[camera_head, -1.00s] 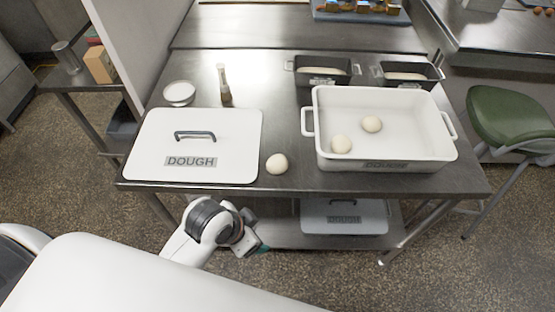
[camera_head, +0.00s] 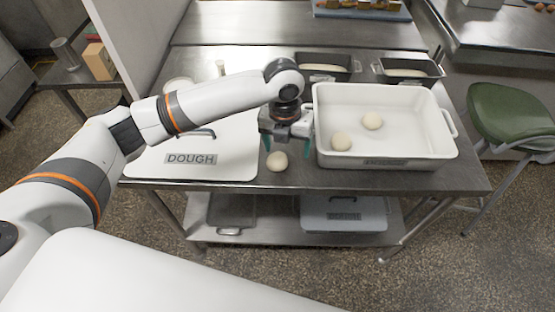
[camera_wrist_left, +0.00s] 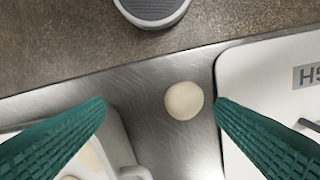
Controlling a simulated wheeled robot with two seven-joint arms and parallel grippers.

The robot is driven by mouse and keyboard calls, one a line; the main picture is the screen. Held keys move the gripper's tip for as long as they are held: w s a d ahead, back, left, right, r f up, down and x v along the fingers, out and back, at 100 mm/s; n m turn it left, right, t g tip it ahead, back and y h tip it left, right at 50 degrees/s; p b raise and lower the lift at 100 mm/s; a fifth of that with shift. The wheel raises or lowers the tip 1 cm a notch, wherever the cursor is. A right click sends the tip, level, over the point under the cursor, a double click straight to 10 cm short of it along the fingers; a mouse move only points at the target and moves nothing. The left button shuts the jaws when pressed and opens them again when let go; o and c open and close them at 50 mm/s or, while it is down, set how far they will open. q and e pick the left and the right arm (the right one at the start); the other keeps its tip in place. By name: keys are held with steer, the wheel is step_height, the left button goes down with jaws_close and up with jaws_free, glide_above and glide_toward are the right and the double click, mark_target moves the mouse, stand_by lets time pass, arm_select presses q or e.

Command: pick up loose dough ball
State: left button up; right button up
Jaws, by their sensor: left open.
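The loose dough ball (camera_head: 277,161) is pale and round. It lies on the steel table between the white lid marked DOUGH (camera_head: 235,160) and the white dough tub (camera_head: 447,160). My left gripper (camera_head: 287,148) is open and points down above the ball, apart from it. In the left wrist view the ball (camera_wrist_left: 184,100) shows on the table between the two green fingers, a little nearer the right one. The fingers overlap the tub and the lid in that view. My right gripper is not in view.
Two dough balls (camera_head: 372,120) (camera_head: 341,141) lie in the tub. Two dark loaf pans (camera_head: 342,74) (camera_head: 399,79) stand behind it. The table's front edge runs close to the loose ball. A second white lidded container (camera_head: 345,222) is on the shelf below.

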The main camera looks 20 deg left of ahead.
mark_target(278, 156)
arm_select(q)
steer(key=w+a+r+m, duration=0.2)
steer(key=a, duration=0.1)
steer(key=shift+y, duration=0.4)
step_height(278, 156, down, 6)
steer(key=shift+w+f+p, duration=0.1)
steer(key=shift+w+p, duration=0.05)
steer(key=shift+p, duration=0.7)
steer(key=shift+f, duration=0.3)
step_height(278, 156, down, 4)
steer(key=shift+r+p, duration=0.2)
steer(key=shift+p, duration=0.65)
steer(key=shift+f, duration=0.45)
steer(key=c, duration=1.1)
